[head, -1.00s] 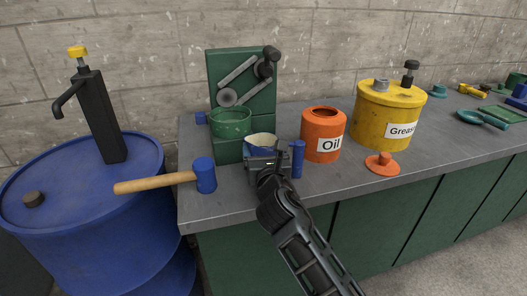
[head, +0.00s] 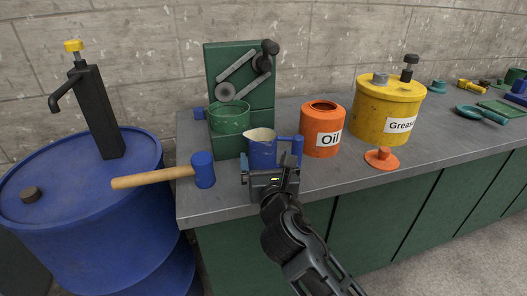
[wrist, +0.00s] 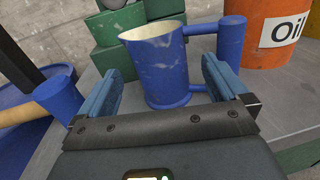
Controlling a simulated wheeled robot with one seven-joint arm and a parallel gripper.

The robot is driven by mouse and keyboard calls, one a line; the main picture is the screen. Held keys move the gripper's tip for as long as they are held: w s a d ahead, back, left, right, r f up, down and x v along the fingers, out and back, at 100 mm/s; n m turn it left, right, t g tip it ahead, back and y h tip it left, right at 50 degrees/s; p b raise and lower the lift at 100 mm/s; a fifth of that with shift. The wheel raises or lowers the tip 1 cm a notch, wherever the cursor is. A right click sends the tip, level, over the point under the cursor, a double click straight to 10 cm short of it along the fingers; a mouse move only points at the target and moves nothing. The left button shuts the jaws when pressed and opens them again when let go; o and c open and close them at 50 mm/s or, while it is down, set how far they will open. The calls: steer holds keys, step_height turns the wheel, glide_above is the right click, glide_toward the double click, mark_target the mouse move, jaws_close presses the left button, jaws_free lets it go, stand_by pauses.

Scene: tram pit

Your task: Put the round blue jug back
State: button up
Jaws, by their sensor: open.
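The round blue jug (head: 262,152) stands upright on the grey workbench, its cream inside showing and its handle to the right. In the wrist view the jug (wrist: 158,70) stands just beyond and between the finger tips. My gripper (head: 270,172) is open and empty on the near side of the jug. In the wrist view its two blue-padded fingers (wrist: 163,85) are spread wide, apart from the jug's sides as far as I can see. The gripper hides the jug's lower part in the head view.
A green machine (head: 240,85) with a green pot (head: 229,118) stands behind the jug. An orange oil can (head: 322,130) and its lid (head: 382,158) are to the right, with a yellow grease drum (head: 385,110). A blue-headed mallet (head: 203,170) lies left, overhanging toward a blue barrel (head: 70,225).

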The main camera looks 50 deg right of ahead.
steer(key=shift+v, duration=2.5)
